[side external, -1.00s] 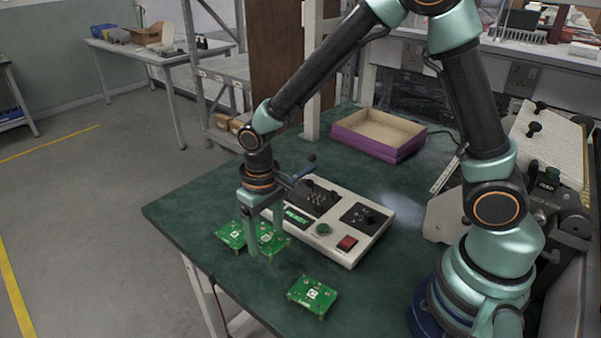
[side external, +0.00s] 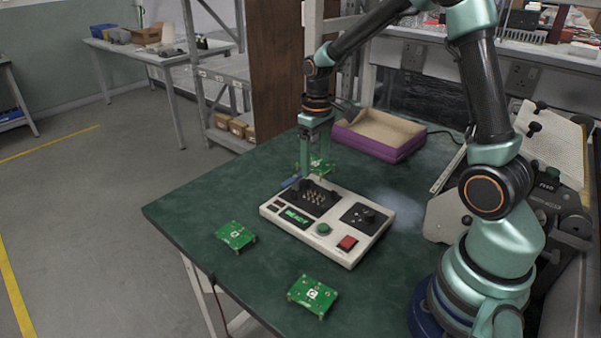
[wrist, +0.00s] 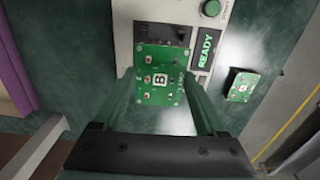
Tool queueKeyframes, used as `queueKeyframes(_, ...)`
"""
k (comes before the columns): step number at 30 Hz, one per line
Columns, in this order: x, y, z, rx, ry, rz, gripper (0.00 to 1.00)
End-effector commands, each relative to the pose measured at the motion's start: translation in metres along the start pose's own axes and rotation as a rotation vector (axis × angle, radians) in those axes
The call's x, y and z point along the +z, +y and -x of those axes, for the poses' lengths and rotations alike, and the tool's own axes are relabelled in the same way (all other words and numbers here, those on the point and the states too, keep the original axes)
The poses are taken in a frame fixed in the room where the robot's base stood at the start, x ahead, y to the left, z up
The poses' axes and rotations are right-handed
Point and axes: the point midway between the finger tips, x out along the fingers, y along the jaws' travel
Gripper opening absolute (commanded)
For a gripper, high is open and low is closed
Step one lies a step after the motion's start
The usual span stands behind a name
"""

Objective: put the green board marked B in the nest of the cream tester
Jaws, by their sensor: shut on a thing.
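The green board marked B (wrist: 160,92) is between the two fingers of my gripper, and its letter shows in the wrist view. In the side view my gripper (side external: 317,160) is shut on this board (side external: 322,167) and holds it up above the far edge of the cream tester. The cream tester (side external: 341,248) lies on the green table, with a black nest (side external: 315,197) with pins at its far left. Its READY display shows in the wrist view (wrist: 207,48). From the wrist the board covers part of the nest.
Two other green boards lie on the table: one (side external: 235,235) left of the tester and one marked C (side external: 313,294) in front. A purple-sided tray (side external: 370,147) stands at the back. Green table (side external: 205,205) is clear at the left.

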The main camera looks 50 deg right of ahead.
Motion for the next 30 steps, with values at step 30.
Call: queueKeyframes(30,0.0,-0.001,-0.065,0.0,-0.001,-0.001,0.34)
